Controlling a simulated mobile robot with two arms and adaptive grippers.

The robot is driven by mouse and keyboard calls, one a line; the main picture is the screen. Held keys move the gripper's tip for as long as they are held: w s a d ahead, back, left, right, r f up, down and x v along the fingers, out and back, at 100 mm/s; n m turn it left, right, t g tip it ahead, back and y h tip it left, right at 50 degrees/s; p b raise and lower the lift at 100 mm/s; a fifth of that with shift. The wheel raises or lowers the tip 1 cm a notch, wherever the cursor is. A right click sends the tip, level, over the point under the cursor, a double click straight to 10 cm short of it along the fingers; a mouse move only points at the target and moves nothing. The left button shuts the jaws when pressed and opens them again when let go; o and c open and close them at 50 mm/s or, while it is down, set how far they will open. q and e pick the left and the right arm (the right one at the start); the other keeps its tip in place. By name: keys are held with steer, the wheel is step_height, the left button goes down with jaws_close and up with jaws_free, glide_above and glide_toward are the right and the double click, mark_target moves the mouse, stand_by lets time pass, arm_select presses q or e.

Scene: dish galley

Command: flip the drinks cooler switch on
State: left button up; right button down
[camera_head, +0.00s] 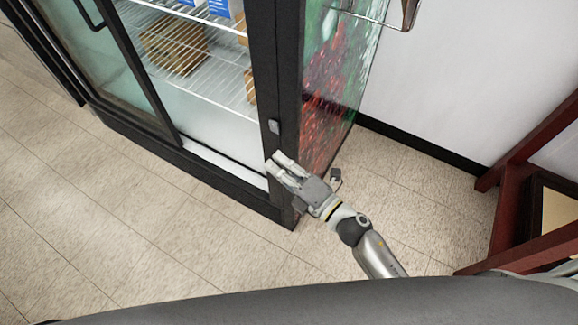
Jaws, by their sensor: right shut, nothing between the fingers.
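The drinks cooler (262,60) stands at the upper left, with a black frame, sliding glass doors and a printed side panel. A small grey switch (274,127) sits on the black front post of the cooler. My right gripper (279,163) is shut and empty, in front of the post's lower part and just below the switch in the picture. A gap shows between its fingertips and the switch. I cannot tell whether the fingers touch the post. The switch's position, on or off, is too small to tell. My left gripper is not in view.
Wire shelves (200,60) inside the cooler hold brown and blue packages. A dark red wooden frame (508,210) stands at the right. A white wall (450,80) with a black baseboard is behind. Tiled floor (120,220) is clear at the left and front.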

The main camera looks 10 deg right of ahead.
mark_target(275, 127)
steer(key=w+p, duration=0.1)
steer(key=w, duration=0.6)
steer(key=shift+a+r, duration=0.35)
steer(key=shift+a, duration=0.05)
steer(key=shift+w+d+r+m+p, duration=0.3)
steer(key=shift+m+p, duration=0.3)
steer(key=shift+p, duration=0.55)
